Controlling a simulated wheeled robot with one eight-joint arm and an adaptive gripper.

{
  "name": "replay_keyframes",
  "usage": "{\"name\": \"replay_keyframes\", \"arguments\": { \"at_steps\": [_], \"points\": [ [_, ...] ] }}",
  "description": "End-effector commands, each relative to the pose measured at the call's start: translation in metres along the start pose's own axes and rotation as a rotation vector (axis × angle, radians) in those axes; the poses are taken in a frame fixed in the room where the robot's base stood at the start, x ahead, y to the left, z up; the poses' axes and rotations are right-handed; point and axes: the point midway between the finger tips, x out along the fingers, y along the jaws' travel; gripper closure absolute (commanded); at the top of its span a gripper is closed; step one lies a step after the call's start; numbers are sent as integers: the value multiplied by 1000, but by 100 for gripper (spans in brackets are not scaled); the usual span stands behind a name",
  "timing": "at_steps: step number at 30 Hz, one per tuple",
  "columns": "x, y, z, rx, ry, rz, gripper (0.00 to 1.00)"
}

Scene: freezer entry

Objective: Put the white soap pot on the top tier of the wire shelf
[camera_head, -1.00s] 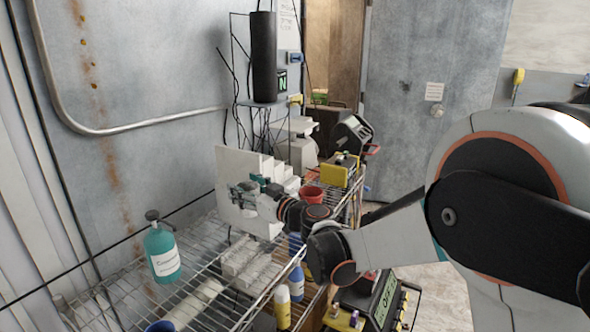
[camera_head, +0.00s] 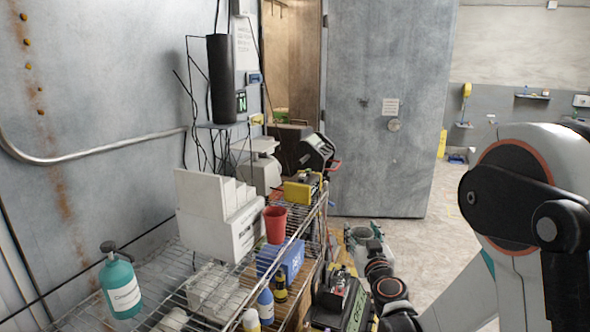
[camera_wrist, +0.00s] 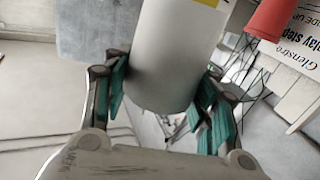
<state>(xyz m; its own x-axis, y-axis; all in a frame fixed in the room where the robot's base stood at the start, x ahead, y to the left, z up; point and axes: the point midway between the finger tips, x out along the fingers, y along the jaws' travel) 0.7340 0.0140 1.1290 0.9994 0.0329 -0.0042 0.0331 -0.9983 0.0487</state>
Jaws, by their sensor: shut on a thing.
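A white cylinder, which looks like the white soap pot (camera_wrist: 172,55), stands between the teal finger pads of my gripper (camera_wrist: 165,108) in the wrist view. A bit of yellow label shows at its top edge. My gripper is shut on it. In the head view, my gripper (camera_head: 366,250) is small and partly hidden by my own wrist, to the right of the wire shelf (camera_head: 150,275) and beyond its edge. The shelf's upper tier carries a teal pump bottle (camera_head: 121,288), a white stepped box (camera_head: 222,215) and a red cup (camera_head: 275,224).
A blue box (camera_head: 282,262), a blue bottle (camera_head: 265,305) and a dark bottle with a yellow band (camera_head: 280,288) stand by the shelf's right edge. A yellow-and-black device (camera_head: 302,186) is farther back. Bare wire shows around the teal bottle. Open floor (camera_head: 400,235) lies right.

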Motion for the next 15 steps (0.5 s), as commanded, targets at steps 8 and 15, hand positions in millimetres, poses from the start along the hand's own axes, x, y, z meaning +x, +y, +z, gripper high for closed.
{"name": "replay_keyframes", "arguments": {
  "at_steps": [8,15],
  "points": [
    [-4,12,2,0,2,27,70],
    [16,-54,-8,0,-6,-119,70]
  ]
}}
